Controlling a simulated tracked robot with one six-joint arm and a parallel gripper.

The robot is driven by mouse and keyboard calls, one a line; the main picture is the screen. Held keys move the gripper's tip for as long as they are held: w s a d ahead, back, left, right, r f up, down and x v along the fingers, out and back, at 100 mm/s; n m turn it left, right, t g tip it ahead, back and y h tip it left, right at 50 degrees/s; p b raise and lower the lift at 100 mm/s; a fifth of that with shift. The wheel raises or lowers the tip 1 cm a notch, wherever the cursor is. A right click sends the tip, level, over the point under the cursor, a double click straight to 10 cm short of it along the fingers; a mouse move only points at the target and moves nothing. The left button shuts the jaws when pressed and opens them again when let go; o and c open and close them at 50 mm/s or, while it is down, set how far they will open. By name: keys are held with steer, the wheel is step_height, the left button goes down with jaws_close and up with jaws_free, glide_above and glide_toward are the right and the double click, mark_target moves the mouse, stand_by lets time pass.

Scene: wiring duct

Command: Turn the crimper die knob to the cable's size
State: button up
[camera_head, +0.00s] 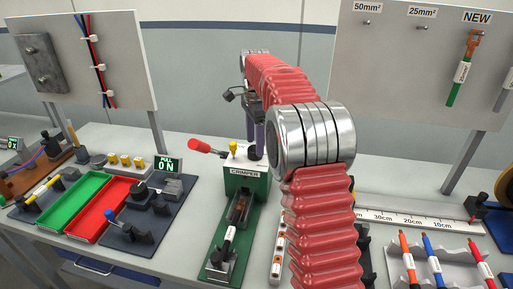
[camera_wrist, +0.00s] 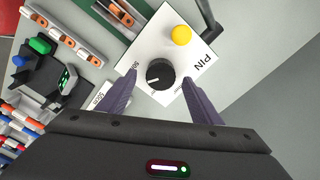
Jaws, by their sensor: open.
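The crimper (camera_head: 245,178) is a green block with a white top, standing on a green base in the middle of the bench. In the wrist view its white top (camera_wrist: 150,42) carries a black round die knob (camera_wrist: 160,74) with a white pointer mark, and a yellow button (camera_wrist: 181,35). Size marks beside the knob are too small to read fully. My gripper (camera_wrist: 158,88) is open, its two purple fingers on either side of the knob with gaps; contact is not visible. In the head view my gripper (camera_head: 257,143) is partly hidden by my arm. A cable (camera_head: 228,240) lies in a clamp before the crimper.
A red-handled lever (camera_head: 206,147) sticks out left of the crimper. Green (camera_head: 75,197) and red (camera_head: 103,208) trays lie at left. A board (camera_head: 420,60) with hanging cables stands behind.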

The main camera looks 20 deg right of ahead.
steer(key=shift+f, duration=1.5)
steer(key=shift+c, duration=0.2)
steer(key=c, duration=1)
steer(key=shift+d, duration=0.15)
